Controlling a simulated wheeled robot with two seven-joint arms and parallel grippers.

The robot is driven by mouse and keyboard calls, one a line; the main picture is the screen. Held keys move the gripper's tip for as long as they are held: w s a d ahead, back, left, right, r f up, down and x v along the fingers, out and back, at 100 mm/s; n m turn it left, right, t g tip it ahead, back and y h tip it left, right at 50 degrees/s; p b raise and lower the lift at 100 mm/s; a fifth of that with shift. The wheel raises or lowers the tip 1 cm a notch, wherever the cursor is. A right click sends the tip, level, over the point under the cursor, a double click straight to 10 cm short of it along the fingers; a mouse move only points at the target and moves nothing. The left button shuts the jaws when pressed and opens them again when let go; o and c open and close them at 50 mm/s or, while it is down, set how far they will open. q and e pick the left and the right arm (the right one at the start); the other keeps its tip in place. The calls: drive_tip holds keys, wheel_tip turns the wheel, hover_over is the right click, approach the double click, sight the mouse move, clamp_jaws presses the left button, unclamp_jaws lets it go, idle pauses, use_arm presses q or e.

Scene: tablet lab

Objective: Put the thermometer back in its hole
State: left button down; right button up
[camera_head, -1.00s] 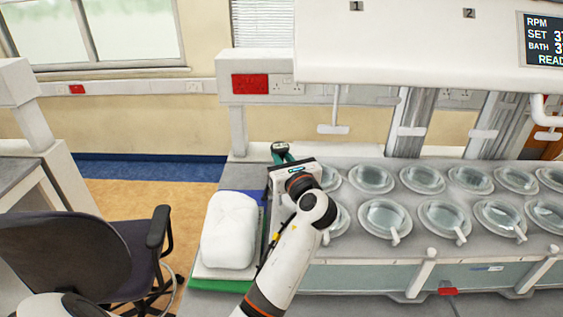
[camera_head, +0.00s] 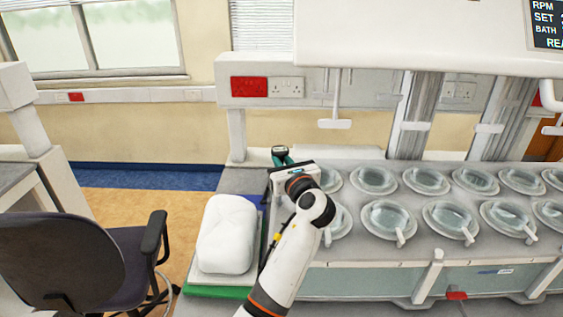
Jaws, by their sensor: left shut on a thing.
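My left gripper (camera_head: 281,158) reaches in from the bottom and points away from me, at the left end of the dissolution bath (camera_head: 340,262). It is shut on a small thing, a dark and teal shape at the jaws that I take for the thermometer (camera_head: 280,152). It is too small to tell its outline from the fingers. The gripper's body and wrist hide what lies just below and in front of it. I cannot make out the thermometer's hole in the bath's top. My right gripper is not in view.
Several glass vessels (camera_head: 388,217) sit in two rows on the bath, right of my arm. Stirrer parts (camera_head: 335,123) hang above them from the white head (camera_head: 420,40). A white bundle (camera_head: 227,233) lies left of my arm. An office chair (camera_head: 70,255) stands at the left.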

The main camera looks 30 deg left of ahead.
use_arm(q)
drive_tip(key=shift+f+b, duration=1.75)
drive_tip(key=shift+f, duration=2.2)
drive_tip(key=c, duration=1.3)
unclamp_jaws()
